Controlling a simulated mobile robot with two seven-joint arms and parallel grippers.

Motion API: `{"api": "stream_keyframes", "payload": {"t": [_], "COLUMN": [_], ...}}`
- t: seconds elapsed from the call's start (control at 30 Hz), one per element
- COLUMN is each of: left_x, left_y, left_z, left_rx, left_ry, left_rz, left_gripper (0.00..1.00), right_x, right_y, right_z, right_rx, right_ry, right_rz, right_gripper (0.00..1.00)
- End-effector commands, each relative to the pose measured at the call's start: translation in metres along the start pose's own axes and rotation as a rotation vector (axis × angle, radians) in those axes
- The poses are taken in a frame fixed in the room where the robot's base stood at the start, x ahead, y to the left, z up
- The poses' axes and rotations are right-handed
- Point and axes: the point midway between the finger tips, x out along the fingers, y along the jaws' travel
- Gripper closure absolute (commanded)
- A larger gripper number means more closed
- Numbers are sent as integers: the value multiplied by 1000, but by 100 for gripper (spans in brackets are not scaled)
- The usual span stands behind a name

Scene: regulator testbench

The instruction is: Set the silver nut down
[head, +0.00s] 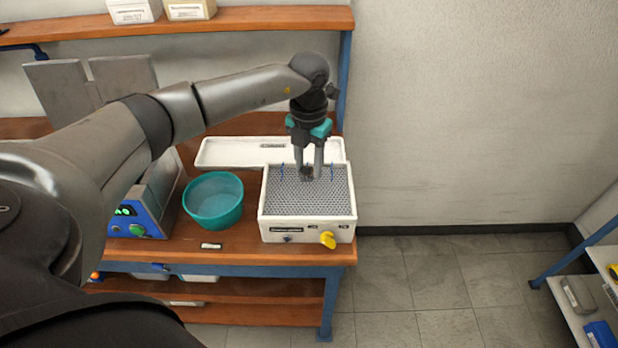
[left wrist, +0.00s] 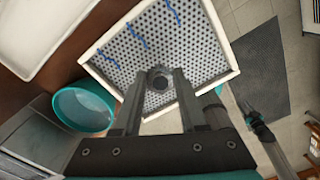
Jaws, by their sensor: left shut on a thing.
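My left gripper (head: 308,172) points down over the perforated top of a white box (head: 307,239). It is shut on a small dark grey nut (left wrist: 160,79), which shows between the fingertips in the left wrist view. The nut looks dark rather than bright silver. The perforated grey plate (head: 285,200) lies below the nut. I cannot tell whether the nut touches the plate.
A teal bowl (head: 213,201) stands left of the box, next to a blue instrument (head: 130,221). A white tray (head: 225,152) lies behind. A yellow knob (head: 327,240) sticks out in front.

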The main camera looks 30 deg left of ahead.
Motion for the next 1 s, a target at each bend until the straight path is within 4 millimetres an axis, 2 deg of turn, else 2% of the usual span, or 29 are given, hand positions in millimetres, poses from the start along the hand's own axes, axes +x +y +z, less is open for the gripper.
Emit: {"api": "stream_keyframes", "payload": {"t": [0.17, 0.4, 0.77, 0.8, 1.0], "left_x": [12, 46, 50, 51, 50], "left_y": [0, 0, 0, 0, 0], "left_z": [0, 0, 0, 0, 0], "left_rx": [1, 0, 1, 1, 1], "left_ry": [2, 1, -1, -1, -1], "left_rz": [-1, -1, 0, 0, 0], "left_gripper": [100, 100, 100, 57, 35], "right_x": [0, 1, 3, 4, 3], "right_y": [4, 5, 5, 5, 5], "right_z": [1, 1, 2, 2, 2], "right_rx": [0, 3, 3, 3, 3], "right_ry": [-1, -1, -2, -2, -2], "right_rz": [5, 7, 7, 7, 7], "right_gripper": [50, 50, 50, 50, 50]}}
